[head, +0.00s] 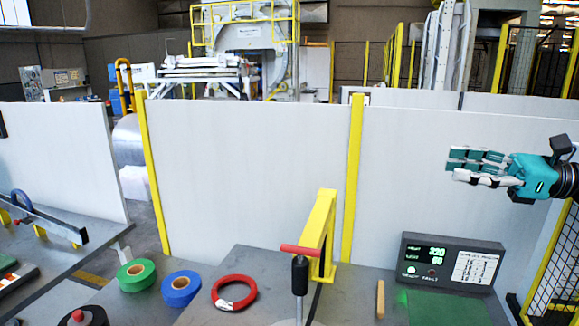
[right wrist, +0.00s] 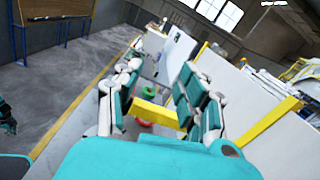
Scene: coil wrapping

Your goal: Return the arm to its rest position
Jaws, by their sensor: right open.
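My right gripper (head: 453,165) is raised at the right of the head view, in front of the white partition and above the control box. Its fingers point left and are apart, with nothing held between them. In the right wrist view its open fingers (right wrist: 158,92) show, with the bench area beyond them. A red coil (head: 234,293) lies flat on the grey bench, apart from the gripper. My left gripper does not show in the head view.
A green roll (head: 136,275) and a blue roll (head: 181,288) lie left of the coil. A yellow post (head: 319,230) and a red-topped handle (head: 300,250) stand on the bench. A control box (head: 452,262) with green digits is at the right. White partitions (head: 250,175) stand behind.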

